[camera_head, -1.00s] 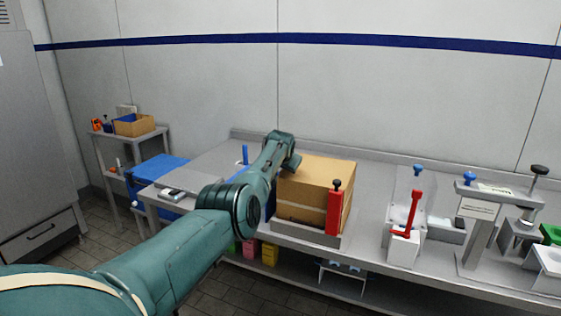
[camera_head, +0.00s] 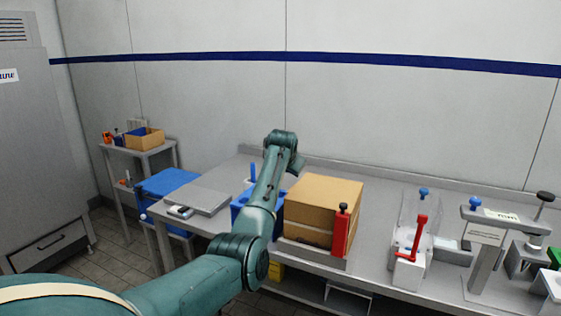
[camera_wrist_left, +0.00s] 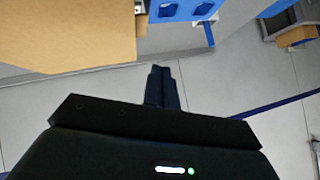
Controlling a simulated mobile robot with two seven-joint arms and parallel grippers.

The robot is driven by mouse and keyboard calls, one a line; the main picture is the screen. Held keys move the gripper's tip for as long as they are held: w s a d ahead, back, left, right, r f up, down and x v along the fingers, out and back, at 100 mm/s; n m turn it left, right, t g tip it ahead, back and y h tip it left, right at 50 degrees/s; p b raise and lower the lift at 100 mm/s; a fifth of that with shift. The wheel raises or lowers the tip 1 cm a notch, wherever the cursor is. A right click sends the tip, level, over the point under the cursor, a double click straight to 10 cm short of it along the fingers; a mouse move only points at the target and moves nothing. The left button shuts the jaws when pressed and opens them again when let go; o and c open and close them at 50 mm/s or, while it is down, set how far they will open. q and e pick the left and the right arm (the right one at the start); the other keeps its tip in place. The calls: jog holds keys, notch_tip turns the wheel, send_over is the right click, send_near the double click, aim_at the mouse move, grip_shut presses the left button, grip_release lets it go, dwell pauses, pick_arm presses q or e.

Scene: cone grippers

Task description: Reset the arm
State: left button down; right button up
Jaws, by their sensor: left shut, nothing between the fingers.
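My left arm (camera_head: 262,205) comes in from the lower left of the head view and rises over the bench beside the cardboard box. Its wrist (camera_head: 283,150) is bent over near the box's back left corner; the fingers cannot be made out there. In the left wrist view my left gripper (camera_wrist_left: 162,84) is shut and empty, its dark fingers together. The cardboard box (camera_head: 325,200) sits on the bench and also fills the upper left of the left wrist view (camera_wrist_left: 60,35). My right gripper is not in view.
A blue holder (camera_head: 241,217) stands left of the box, partly behind my arm. A red-handled clamp (camera_head: 341,232) is at the box's front right. Fixtures with a red lever (camera_head: 420,235) stand farther right on the bench (camera_head: 375,215). A small shelf (camera_head: 150,150) is at the back left.

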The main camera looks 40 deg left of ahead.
pick_arm(q)
jog(key=s+r, duration=0.3)
jog(key=shift+s+d+r+b, duration=0.25)
jog(key=shift+d+b, duration=0.15)
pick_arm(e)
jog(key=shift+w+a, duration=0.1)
